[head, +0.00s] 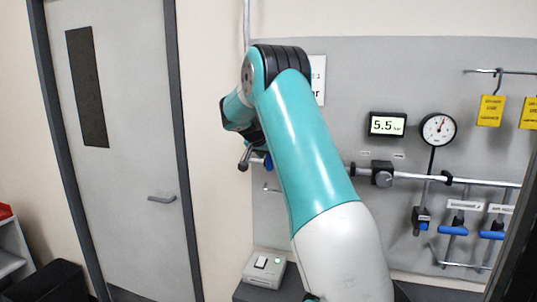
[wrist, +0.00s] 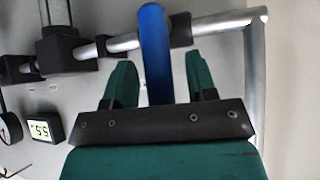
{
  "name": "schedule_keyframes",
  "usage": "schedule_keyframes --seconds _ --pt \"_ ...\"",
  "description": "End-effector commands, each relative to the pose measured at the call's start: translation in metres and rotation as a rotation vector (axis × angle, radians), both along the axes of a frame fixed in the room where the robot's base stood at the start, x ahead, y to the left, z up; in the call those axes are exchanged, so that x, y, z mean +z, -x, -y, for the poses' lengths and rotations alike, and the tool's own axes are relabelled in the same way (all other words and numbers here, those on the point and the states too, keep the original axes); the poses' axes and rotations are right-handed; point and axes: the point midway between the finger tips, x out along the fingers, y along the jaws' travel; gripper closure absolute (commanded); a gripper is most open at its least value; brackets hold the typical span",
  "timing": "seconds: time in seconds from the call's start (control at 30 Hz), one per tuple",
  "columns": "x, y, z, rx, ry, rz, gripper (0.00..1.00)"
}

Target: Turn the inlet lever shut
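A blue lever handle (wrist: 154,45) stands in front of the grey pipe (wrist: 120,43) in the wrist view and crosses it in the picture. My gripper (wrist: 158,62) is open, with one green finger on each side of the blue handle. Gaps show between the handle and both fingers, so it is around the handle and not clamped. The handle's near end is hidden behind the gripper's dark bar. In the head view my arm covers most of this spot; only a small blue bit (head: 268,163) shows beside it. I cannot read a label on this lever.
A display (head: 387,125) reads 5.5, next to a round gauge (head: 438,130). Several other blue-handled valves (head: 453,231) hang at the right of the panel. Yellow tags (head: 490,111) hang from a rail. A switch box (head: 264,266) stands below. A grey door (head: 120,150) is at left.

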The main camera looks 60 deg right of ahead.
Motion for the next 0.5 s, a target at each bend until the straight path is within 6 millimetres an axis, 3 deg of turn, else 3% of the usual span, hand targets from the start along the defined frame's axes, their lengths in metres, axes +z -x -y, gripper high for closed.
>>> schedule_keyframes --seconds 0.27,0.5 --pt "0.010 0.000 -0.013 0.002 0.002 0.004 0.48" --pt "0.049 0.003 -0.054 0.004 0.002 0.006 0.48"
